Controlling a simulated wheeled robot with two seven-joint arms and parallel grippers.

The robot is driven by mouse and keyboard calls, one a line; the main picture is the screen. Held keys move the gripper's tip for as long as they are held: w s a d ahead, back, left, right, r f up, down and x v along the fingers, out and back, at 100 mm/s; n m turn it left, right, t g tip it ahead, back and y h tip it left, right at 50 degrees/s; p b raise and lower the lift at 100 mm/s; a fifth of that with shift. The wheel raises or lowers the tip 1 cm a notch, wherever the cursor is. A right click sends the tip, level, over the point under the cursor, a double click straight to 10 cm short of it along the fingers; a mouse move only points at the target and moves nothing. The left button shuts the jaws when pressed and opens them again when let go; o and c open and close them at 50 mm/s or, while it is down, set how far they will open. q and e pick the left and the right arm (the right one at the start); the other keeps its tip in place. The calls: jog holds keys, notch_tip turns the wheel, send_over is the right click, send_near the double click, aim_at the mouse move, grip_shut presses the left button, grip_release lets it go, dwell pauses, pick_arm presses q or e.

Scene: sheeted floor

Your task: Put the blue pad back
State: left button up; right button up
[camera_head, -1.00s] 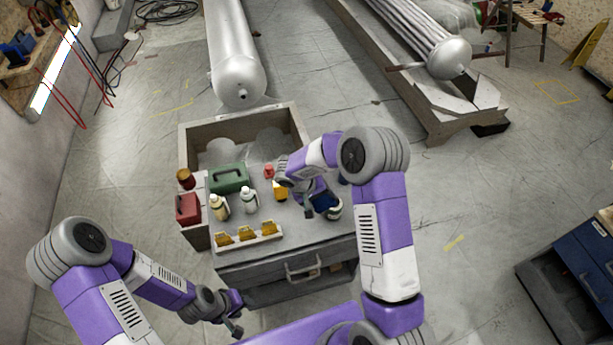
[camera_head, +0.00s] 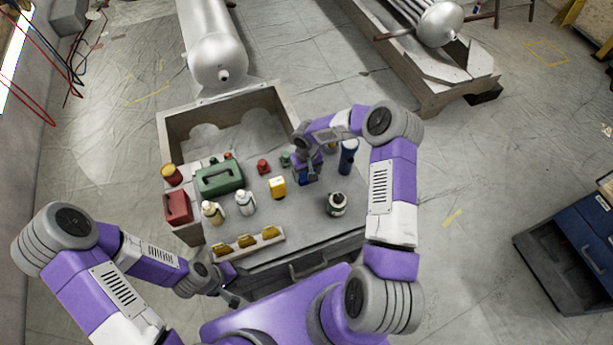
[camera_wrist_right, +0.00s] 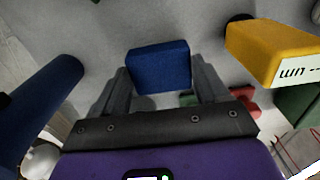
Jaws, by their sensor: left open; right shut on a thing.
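The blue pad (camera_wrist_right: 160,66) is a small dark-blue block, held between the fingertips of my right gripper (camera_wrist_right: 160,85) in the right wrist view. In the head view my right gripper (camera_head: 306,180) is over the right half of the grey cart top, and a bit of blue shows at its tips. I cannot tell whether the pad touches the top. My left gripper (camera_head: 234,299) is open and empty in front of the cart's lower left edge.
A yellow box (camera_head: 278,187), a dark blue cylinder (camera_head: 347,157) and a dark jar with a pale band (camera_head: 337,204) stand around the right gripper. Left are a green case (camera_head: 219,178), white bottles (camera_head: 245,203) and a tray with yellow pieces (camera_head: 247,243).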

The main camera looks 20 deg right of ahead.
notch_tip(320, 180, down, 3)
jog(key=shift+f, duration=0.15)
jog(key=shift+c, duration=0.3)
jog(key=o, duration=1)
notch_tip(320, 180, up, 12)
jog(key=shift+p, duration=0.3)
